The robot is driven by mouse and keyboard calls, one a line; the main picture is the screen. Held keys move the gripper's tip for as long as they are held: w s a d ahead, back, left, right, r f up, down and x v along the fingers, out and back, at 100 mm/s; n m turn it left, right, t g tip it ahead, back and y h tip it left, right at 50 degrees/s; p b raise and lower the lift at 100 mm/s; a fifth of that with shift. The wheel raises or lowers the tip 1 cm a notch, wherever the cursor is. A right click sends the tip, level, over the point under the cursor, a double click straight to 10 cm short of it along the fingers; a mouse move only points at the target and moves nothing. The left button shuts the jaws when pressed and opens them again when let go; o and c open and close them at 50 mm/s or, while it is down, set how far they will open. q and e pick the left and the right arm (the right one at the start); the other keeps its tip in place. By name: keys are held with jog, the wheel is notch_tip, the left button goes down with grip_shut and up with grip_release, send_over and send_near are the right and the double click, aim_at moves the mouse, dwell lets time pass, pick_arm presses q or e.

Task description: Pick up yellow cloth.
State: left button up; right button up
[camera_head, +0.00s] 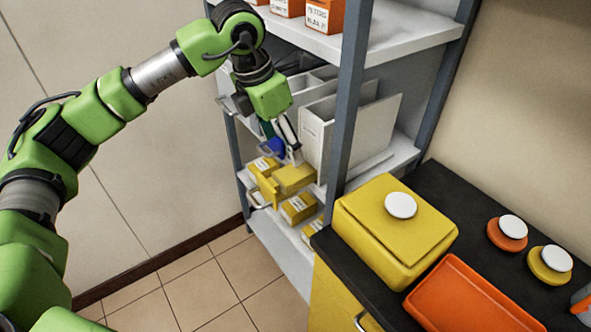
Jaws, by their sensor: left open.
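A plain yellow piece (293,179), which looks like the yellow cloth, lies on the middle level of the shelf rack, with a flap hanging over the front edge. Its folds are too small to make out clearly. My left arm reaches in from the left, and my left gripper (281,146) points down just above and behind the yellow piece. The gripper is open and seems apart from it. The fingertips are small and partly confused with a blue object behind them. My right gripper is not in view.
Labelled yellow boxes (298,208) sit close by on the rack. White binders or panels (348,130) stand right of the gripper. A grey rack post (349,95) is nearby. A yellow container (375,245) and an orange tray (470,300) are on the black counter.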

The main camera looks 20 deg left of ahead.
pick_arm(q)
send_over(292, 173)
jog(key=s, duration=0.2)
jog(key=f, duration=0.4)
jog(key=shift+w+a+f+p, duration=0.15)
jog(key=shift+a+f+p, duration=0.05)
jog(key=shift+f+p, duration=0.2)
jog(key=shift+x, duration=0.9)
jog(key=x, duration=0.1)
jog(key=p+x, duration=0.1)
jog(key=x, duration=0.1)
jog(key=shift+w+a+f+p, duration=0.25)
jog(key=shift+w+f+p, duration=0.05)
jog(key=shift+f+p, duration=0.1)
jog(key=shift+w+f, duration=0.1)
jog(key=shift+f, duration=0.15)
jog(key=shift+d+f, duration=0.1)
jog(key=c, duration=1)
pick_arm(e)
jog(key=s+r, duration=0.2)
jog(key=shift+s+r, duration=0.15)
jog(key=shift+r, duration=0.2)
